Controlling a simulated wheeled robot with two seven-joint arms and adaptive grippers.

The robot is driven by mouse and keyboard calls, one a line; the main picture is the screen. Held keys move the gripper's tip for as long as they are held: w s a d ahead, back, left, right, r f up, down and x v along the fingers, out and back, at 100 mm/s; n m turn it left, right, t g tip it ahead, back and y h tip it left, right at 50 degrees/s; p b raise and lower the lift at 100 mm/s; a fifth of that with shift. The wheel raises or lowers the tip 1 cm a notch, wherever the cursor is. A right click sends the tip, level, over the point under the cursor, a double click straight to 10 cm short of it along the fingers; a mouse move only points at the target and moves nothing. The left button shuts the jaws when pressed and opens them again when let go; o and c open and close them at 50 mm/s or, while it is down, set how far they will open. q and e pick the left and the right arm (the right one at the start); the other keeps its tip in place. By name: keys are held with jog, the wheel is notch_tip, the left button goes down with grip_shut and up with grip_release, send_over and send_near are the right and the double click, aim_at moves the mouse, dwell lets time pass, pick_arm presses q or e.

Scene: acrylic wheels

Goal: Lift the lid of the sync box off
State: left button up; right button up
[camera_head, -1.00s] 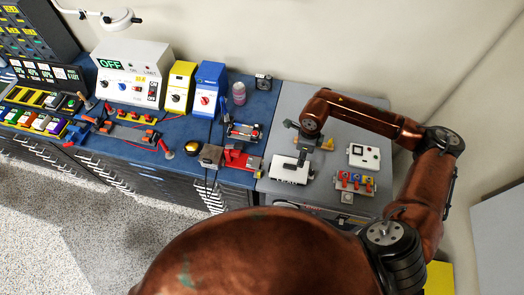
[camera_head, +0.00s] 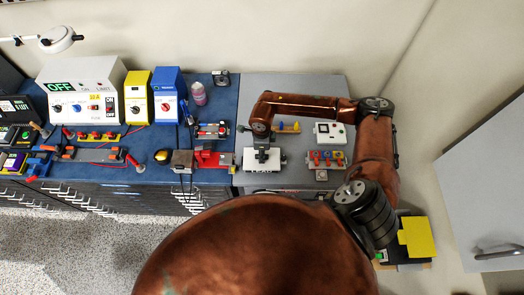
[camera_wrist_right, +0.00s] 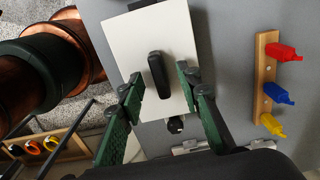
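The sync box (camera_head: 250,164) is a small white box on the grey bench top, below my right gripper in the head view. In the right wrist view its flat white lid (camera_wrist_right: 125,45) is seen from above, with a black upright handle (camera_wrist_right: 157,75) in the middle. The lid sits on the box. My right gripper (camera_wrist_right: 161,80) is open, its green fingers on either side of the handle's near end, apart from it. In the head view the right gripper (camera_head: 262,155) partly covers the box. My left gripper is in neither view.
A red vise (camera_head: 212,158) stands to the left on the blue bench. Grey bench lies bare between box and strip.

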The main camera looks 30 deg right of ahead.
grip_shut()
dwell(0.7)
